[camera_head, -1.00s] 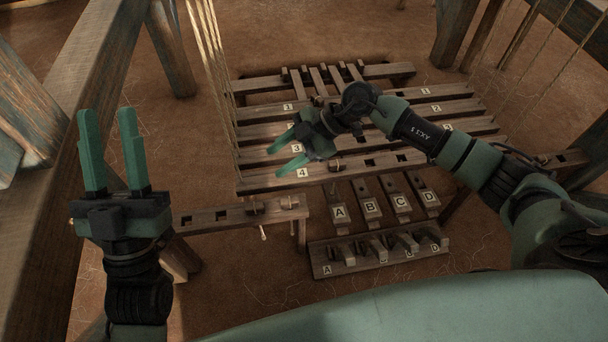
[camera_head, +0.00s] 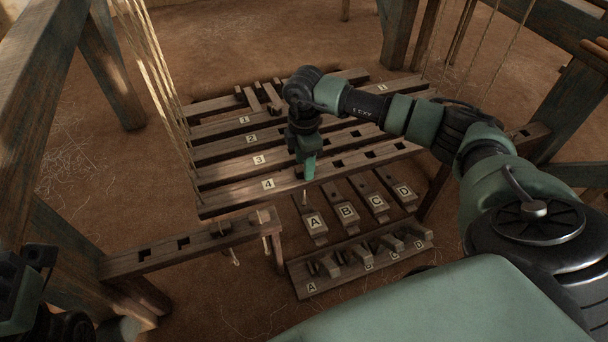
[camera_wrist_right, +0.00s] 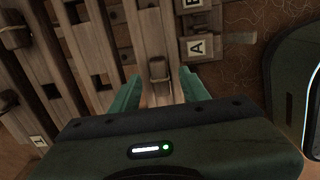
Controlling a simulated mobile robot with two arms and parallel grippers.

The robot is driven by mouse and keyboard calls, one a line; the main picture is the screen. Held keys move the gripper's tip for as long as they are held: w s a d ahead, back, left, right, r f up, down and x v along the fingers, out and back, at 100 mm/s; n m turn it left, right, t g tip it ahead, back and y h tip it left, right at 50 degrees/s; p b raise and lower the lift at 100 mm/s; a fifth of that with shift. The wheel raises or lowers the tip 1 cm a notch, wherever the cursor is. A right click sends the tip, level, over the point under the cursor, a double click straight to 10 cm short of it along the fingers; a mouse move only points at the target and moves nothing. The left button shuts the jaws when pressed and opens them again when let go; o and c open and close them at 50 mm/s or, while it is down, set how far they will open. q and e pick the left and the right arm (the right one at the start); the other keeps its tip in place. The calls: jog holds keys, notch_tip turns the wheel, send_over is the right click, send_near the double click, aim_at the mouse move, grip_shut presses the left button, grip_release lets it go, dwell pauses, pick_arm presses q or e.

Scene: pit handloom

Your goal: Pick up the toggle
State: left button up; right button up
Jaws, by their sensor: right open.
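A small wooden toggle (camera_wrist_right: 158,70) sits on the slat labelled 4 (camera_head: 235,195). In the right wrist view it lies just ahead of and between my fingertips. My right gripper (camera_head: 308,172) points down over this slat, and its fingers (camera_wrist_right: 160,92) are apart with nothing held between them. In the head view the gripper mostly hides the toggle; a thin pin (camera_head: 304,197) shows below the slat.
Slats labelled 1 to 4 lie in parallel with slots. Lettered pedals (camera_head: 347,212) and a lettered block rack (camera_head: 300,283) stand in front. The slotted side rail (camera_head: 160,255), cords (camera_head: 160,90) and frame posts (camera_head: 110,65) bound the left side.

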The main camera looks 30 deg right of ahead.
jog(key=shift+f, duration=0.35)
grip_shut()
jog(key=shift+r, duration=0.15)
